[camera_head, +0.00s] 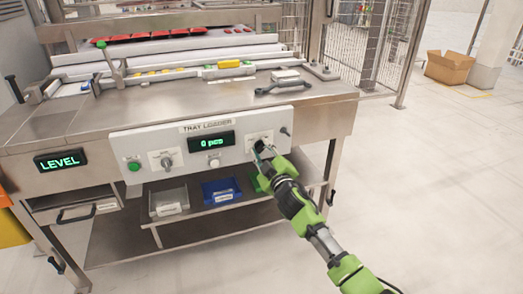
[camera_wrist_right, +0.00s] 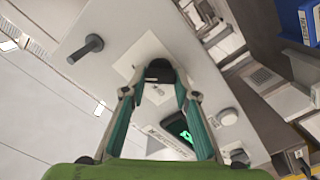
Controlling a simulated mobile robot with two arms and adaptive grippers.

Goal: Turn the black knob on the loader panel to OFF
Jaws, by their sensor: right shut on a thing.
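The white loader panel (camera_head: 240,150) is on the front of the steel bench and reads TRAY LOADER. My right gripper (camera_head: 262,150) is at the panel's right-hand label plate. In the right wrist view my right gripper (camera_wrist_right: 160,82) is shut on the black knob (camera_wrist_right: 158,69), with a fingertip on either side of it. Most of this knob is hidden by the gripper in the head view, and I cannot read its setting. A second dark knob (camera_head: 167,161) is left of the display (camera_head: 211,141), which reads 0 pcs. My left gripper is not in view.
A grey peg (camera_wrist_right: 86,48) sticks out beside the gripped knob. The panel also has a green button (camera_head: 134,165) and a white button (camera_head: 214,162). Below are a grey bin (camera_head: 170,200) and a blue bin (camera_head: 220,190). Open floor lies right of the bench.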

